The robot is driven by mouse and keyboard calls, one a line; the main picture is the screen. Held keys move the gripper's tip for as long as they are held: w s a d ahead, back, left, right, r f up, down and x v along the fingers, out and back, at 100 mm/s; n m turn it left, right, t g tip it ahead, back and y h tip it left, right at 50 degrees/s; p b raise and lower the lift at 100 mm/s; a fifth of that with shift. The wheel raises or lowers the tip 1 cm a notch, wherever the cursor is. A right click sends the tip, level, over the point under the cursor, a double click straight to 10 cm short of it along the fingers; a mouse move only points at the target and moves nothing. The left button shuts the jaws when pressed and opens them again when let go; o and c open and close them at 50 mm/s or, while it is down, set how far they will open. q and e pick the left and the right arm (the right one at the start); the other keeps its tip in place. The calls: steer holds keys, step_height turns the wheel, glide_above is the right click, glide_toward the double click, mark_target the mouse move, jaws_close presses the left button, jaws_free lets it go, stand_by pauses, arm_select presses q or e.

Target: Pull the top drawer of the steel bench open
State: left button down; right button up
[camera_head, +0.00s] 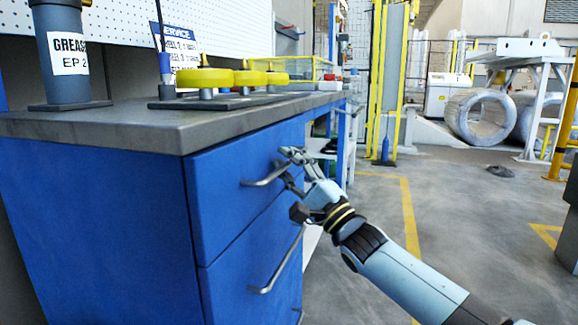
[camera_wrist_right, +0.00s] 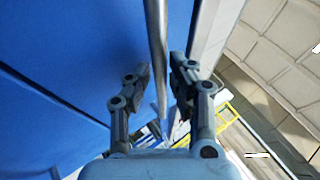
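The steel bench has blue sides and a grey top (camera_head: 150,124). Its top drawer (camera_head: 225,158) looks shut, with its front flush with the bench. The drawer's grey bar handle (camera_head: 262,180) runs across the front; its far end is partly hidden by my right gripper (camera_head: 284,163). In the right wrist view the handle bar (camera_wrist_right: 157,45) runs between the two fingers of that gripper (camera_wrist_right: 160,72). The fingers are apart, with a gap on each side of the bar. My left gripper is not in view.
A lower drawer handle (camera_head: 277,268) sits below my right gripper. On the bench top stand a grease canister (camera_head: 68,50) and several yellow discs (camera_head: 205,78) on a dark plate. The floor (camera_head: 460,215) right of the bench is mostly clear.

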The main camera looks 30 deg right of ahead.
jaws_close()
steer(key=shift+s, duration=0.1)
stand_by(0.4)
